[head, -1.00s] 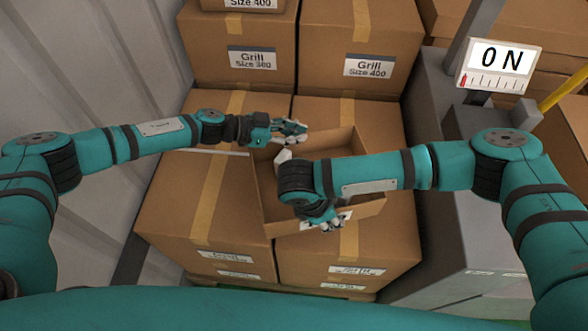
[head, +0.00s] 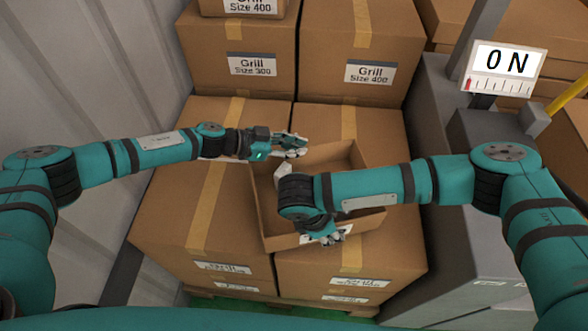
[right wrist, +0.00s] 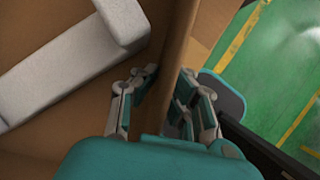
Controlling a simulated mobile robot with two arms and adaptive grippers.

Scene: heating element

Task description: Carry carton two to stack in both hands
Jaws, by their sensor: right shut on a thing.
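An open brown carton (head: 366,218) sits tilted in the picture on top of the nearer large boxes, with a pale piece (head: 283,172) inside. My right gripper (head: 335,236) is at its near wall. The right wrist view shows that gripper (right wrist: 169,76) shut on the carton wall (right wrist: 180,45), one finger on each side, with the pale piece (right wrist: 70,65) inside to the left. My left gripper (head: 298,146) is at the carton's far left corner. Its fingers overlap the rim in the picture; I cannot tell whether they touch it or how far apart they are.
Large taped boxes (head: 200,190) form the stack underneath. Taller boxes labelled Grill (head: 240,45) stand behind. A grey machine (head: 437,110) with a gauge reading 0 N (head: 503,68) stands close on the right. A ribbed grey wall (head: 90,80) is on the left.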

